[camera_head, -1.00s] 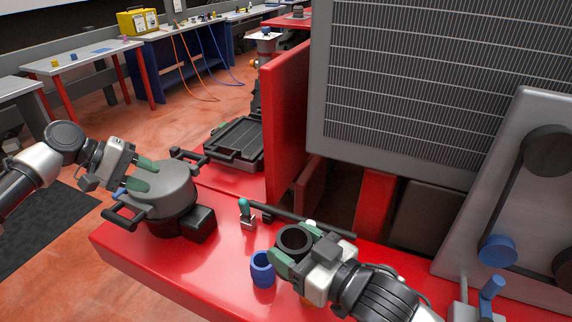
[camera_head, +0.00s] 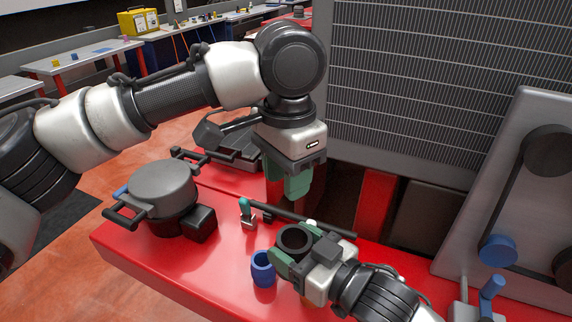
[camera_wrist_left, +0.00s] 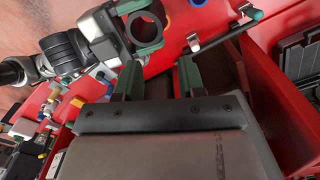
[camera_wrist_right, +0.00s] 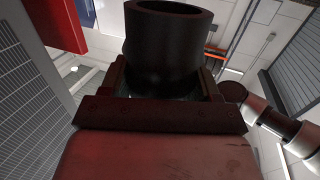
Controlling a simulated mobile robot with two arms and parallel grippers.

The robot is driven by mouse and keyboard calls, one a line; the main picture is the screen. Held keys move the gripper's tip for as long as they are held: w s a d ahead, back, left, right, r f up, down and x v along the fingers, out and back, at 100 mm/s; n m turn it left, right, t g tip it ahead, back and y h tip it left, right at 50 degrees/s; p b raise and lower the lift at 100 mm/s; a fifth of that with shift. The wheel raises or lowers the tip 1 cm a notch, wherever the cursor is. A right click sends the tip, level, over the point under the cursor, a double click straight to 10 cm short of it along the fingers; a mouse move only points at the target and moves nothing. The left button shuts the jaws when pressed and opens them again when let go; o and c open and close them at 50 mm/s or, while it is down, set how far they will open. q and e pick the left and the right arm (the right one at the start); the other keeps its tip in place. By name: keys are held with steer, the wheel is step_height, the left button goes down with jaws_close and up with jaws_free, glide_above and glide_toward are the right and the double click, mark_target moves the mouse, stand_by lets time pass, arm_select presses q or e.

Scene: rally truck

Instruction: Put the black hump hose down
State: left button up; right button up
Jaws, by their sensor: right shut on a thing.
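The black hump hose (camera_head: 294,240) is a short, thick black tube with an open round end facing up. My right gripper (camera_head: 293,252) is shut on it, holding it over the front of the red truck surface (camera_head: 215,270). The hose fills the upper middle of the right wrist view (camera_wrist_right: 165,50) and shows as a dark ring in the left wrist view (camera_wrist_left: 146,30). I cannot tell whether its lower end touches anything. My left gripper (camera_head: 290,188) is higher, beyond the hose, with its green fingers pointing down. In the left wrist view its fingers (camera_wrist_left: 160,70) are apart and empty.
A grey lidded pot (camera_head: 160,185) with side handles sits at the left edge. A large radiator (camera_head: 430,90) rises at the back.

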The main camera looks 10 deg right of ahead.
mark_target(287, 227)
arm_select(q)
step_height(287, 227, down, 11)
steer(key=shift+r, duration=0.1)
stand_by(0.3)
jaws_close()
arm_select(e)
steer(key=o, duration=1.5)
steer(key=shift+f, duration=0.1)
